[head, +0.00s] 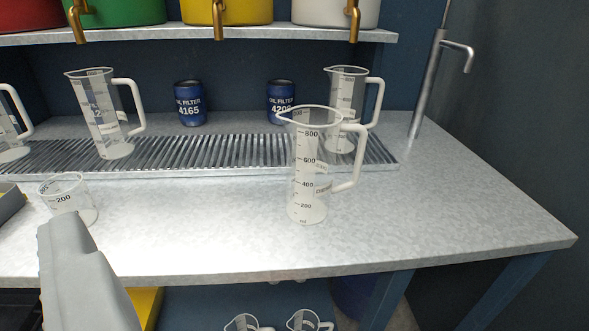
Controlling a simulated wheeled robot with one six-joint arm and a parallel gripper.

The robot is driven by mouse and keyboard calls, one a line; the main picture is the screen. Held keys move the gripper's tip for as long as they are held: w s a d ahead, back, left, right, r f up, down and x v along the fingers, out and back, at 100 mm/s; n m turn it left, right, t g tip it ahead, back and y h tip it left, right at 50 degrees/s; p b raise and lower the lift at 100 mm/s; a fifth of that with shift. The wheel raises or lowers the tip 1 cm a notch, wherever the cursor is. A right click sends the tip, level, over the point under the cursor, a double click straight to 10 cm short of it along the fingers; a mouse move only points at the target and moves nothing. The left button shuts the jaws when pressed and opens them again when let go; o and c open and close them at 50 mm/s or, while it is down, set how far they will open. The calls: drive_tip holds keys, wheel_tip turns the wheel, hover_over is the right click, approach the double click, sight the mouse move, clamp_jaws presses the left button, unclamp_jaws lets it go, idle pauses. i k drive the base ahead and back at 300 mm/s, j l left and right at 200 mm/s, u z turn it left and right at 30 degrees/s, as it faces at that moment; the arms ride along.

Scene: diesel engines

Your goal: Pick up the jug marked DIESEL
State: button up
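Several clear measuring jugs with white handles stand on the grey bench (450,215). The nearest jug (308,170) is upright at centre right, in front of the grating, with a scale to 800 and small labels too small to read. Another jug (100,120) stands on the grating at left, and one (345,95) stands behind the nearest jug, partly hidden by it. A further jug (10,130) is cut off at the left edge. I cannot read DIESEL on any of them. My gripper (75,260) shows as a grey part at lower left, apart from the jugs; its opening is not visible.
A small beaker (70,198) stands just beyond my gripper. Two blue oil filters (189,103) (281,102) stand behind the metal grating (215,152). Coloured tanks with brass taps sit on the shelf (190,36) above. A metal pipe (428,85) rises at right. The bench's right side is clear.

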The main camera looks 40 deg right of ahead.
sight(313, 131)
drive_tip(key=z, duration=1.05)
